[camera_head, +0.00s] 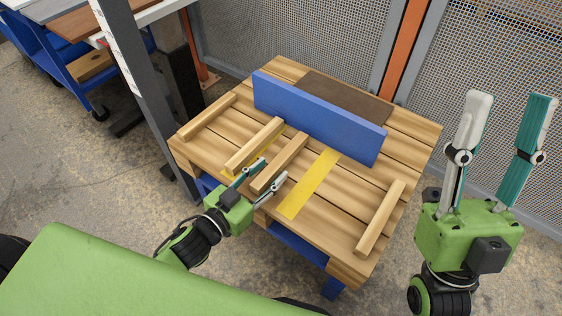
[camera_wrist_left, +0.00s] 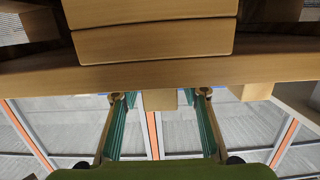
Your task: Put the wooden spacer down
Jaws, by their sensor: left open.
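Several pale wooden spacers lie on the slatted wooden pallet table (camera_head: 330,237). One wooden spacer (camera_head: 288,156) lies near the middle, at the fingertips of my left gripper (camera_head: 273,168). The fingers are spread, one to either side of its near part; contact cannot be told. In the left wrist view my left gripper (camera_wrist_left: 160,95) is open below a wooden edge (camera_wrist_left: 160,73), with pale wood above it. My right gripper (camera_head: 509,98) is raised at the right, open and empty, away from the spacers.
Other spacers lie at the left (camera_head: 207,117), left of the middle (camera_head: 254,145) and right (camera_head: 380,218). A yellow strip (camera_head: 310,184) marks the tabletop. A blue board (camera_head: 318,117) stands on edge, with a brown board (camera_head: 345,96) behind. A grey post (camera_head: 145,85) rises at left.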

